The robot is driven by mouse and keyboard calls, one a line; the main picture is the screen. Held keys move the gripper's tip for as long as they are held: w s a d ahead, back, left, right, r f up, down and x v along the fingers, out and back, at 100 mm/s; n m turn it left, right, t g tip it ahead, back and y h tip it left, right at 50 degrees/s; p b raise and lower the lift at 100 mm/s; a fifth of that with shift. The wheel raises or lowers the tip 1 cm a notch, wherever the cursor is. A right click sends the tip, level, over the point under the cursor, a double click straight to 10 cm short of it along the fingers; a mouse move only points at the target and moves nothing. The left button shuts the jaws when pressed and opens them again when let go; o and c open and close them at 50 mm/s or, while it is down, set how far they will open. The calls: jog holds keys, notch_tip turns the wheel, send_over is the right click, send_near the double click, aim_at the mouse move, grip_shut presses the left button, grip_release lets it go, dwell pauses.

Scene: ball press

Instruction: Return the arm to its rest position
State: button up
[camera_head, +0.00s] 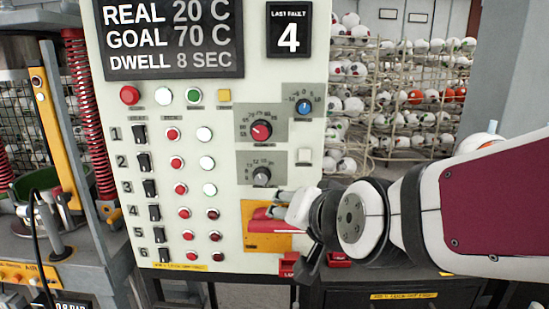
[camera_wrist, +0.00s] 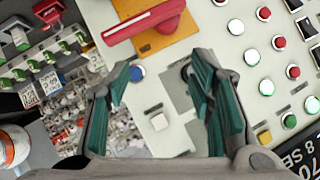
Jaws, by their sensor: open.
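My arm reaches in from the right in the head view. My gripper (camera_head: 284,205) is at the lower right of the white control panel (camera_head: 222,165), in front of the area by the red lever (camera_head: 262,227) on its yellow plate. In the wrist view my gripper (camera_wrist: 160,80) has its two green-padded fingers spread wide, with nothing between them but the panel behind. The red lever (camera_wrist: 143,26) lies beyond the fingertips there. Whether a fingertip touches the panel, I cannot tell.
Panel knobs stand close above the gripper: a red-faced dial (camera_head: 261,130), a grey dial (camera_head: 262,177) and a blue dial (camera_head: 304,107). A dark cabinet (camera_head: 375,298) is below my arm. A press with a red spring (camera_head: 92,125) stands left. A ball rack (camera_head: 395,90) is behind.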

jog(key=s+d+f+n+g+h, duration=0.1)
jog(key=s+d+g, duration=0.2)
jog(key=s+d, duration=0.5)
jog(key=s+d+f+n+g+h, duration=0.1)
jog(key=s+d+n+g+h, duration=0.1)
jog(key=s+d, duration=0.6)
jog(key=shift+s+f+g+h, duration=0.35)
jog(key=shift+s+g, duration=0.45)
jog(key=shift+s, duration=0.45)
